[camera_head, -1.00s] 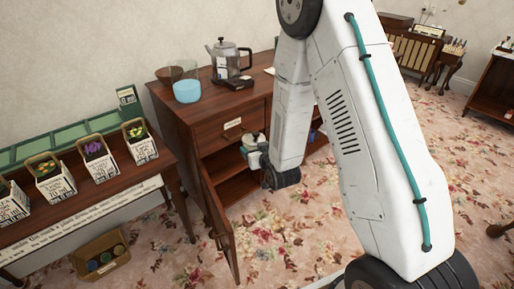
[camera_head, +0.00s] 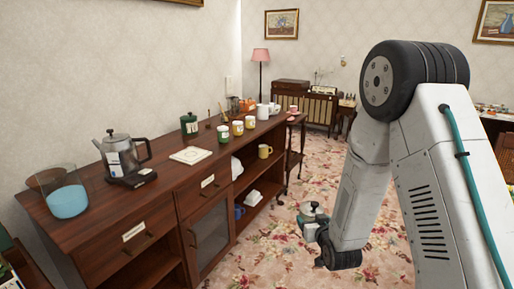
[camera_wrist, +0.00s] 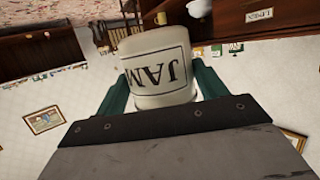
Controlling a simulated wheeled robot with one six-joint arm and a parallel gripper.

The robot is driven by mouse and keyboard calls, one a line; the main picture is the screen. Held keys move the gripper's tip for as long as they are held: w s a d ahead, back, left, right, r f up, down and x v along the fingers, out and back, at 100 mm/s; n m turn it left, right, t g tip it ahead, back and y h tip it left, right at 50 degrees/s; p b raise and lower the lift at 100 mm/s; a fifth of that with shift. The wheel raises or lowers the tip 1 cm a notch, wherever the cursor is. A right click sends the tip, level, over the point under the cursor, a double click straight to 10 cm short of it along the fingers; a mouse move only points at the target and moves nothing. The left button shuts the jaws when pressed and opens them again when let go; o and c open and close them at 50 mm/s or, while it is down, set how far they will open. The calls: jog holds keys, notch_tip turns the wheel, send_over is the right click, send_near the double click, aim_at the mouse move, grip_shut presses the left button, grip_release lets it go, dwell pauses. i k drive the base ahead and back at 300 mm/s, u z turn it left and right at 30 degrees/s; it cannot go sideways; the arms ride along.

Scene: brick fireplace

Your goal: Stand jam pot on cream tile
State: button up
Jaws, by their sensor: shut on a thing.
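The jam pot (camera_wrist: 155,62) is a cream jar with a dark-bordered label reading JAM, upside down in the wrist view. The green fingers of my gripper (camera_wrist: 162,85) are shut on either side of it. In the head view, my gripper (camera_head: 311,222) holds the jam pot (camera_head: 312,209) upright above the carpet, in front of and apart from the sideboard. A flat cream square (camera_head: 191,155), seemingly the cream tile, lies on the sideboard top between the kettle and a green jar. It has faint dark marks and nothing stands on it.
The top around the tile is clear.

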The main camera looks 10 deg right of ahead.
aim_at(191, 153)
jog(key=z, duration=1.95)
jog(key=k, duration=0.55)
jog(key=u, duration=2)
jog(key=i, duration=1.65)
jog(key=z, duration=0.05)
